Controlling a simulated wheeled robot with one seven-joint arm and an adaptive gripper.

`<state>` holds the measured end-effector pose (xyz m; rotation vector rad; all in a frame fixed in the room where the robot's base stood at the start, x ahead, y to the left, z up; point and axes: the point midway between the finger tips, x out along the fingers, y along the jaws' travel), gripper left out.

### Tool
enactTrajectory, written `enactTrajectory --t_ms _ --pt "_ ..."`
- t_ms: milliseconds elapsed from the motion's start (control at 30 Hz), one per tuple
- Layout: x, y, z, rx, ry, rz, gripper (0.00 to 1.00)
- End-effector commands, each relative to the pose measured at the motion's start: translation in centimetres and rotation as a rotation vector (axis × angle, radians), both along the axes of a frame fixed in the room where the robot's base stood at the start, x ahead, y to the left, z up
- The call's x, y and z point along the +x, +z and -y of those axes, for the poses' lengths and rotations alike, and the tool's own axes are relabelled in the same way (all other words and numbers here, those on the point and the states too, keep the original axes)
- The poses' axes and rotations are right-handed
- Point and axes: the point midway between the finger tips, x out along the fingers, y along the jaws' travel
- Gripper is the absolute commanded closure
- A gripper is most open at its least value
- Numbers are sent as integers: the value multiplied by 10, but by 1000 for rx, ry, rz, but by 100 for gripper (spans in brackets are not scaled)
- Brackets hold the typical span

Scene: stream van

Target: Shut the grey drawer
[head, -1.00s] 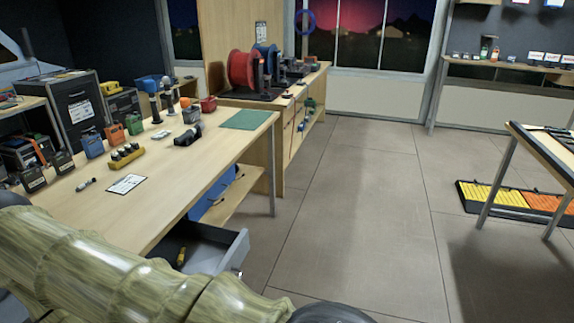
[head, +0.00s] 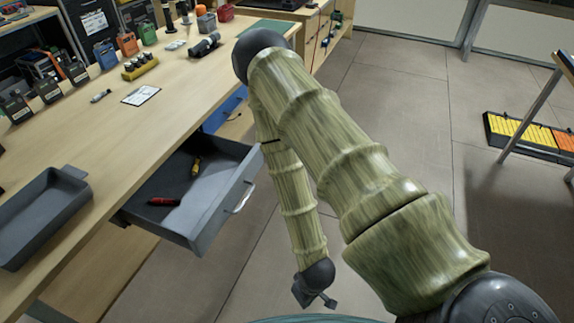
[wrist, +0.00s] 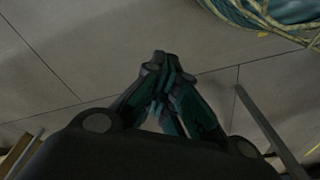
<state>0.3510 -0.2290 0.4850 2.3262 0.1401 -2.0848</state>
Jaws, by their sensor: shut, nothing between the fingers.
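The grey drawer (head: 212,214) stands pulled out from under the wooden workbench in the head view. A yellow-handled screwdriver (head: 196,167) and a red tool (head: 163,201) lie inside it. A silver bar handle (head: 240,198) is on its front. My gripper (head: 329,302) hangs low over the floor, in front of the drawer and to its right, apart from it. In the wrist view my gripper (wrist: 160,62) shows its fingertips together, with nothing between them. The drawer cannot be made out for certain in the wrist view.
The workbench top (head: 122,123) holds a grey tray (head: 41,217), a white card (head: 141,95) and several small devices. A blue drawer (head: 222,110) sits beyond the grey one. Tiled floor (head: 410,120) is open to the right.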

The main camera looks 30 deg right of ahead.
Motion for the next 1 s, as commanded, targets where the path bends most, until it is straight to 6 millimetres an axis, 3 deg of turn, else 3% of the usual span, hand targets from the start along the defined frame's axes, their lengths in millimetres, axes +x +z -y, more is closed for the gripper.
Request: enactTrajectory --t_ms 100,233,400,500,600,733,867,1000 --pt "68 -9 4 49 156 176 100" --pt "146 -1 10 86 373 407 100" --pt "230 29 20 95 655 715 100" --pt "268 54 28 82 819 891 100" --pt "296 81 38 57 982 1065 100" --pt "320 118 53 14 1190 1285 100" --pt "328 152 73 -39 1392 1495 100" --pt "322 185 100 -96 1599 1709 100"
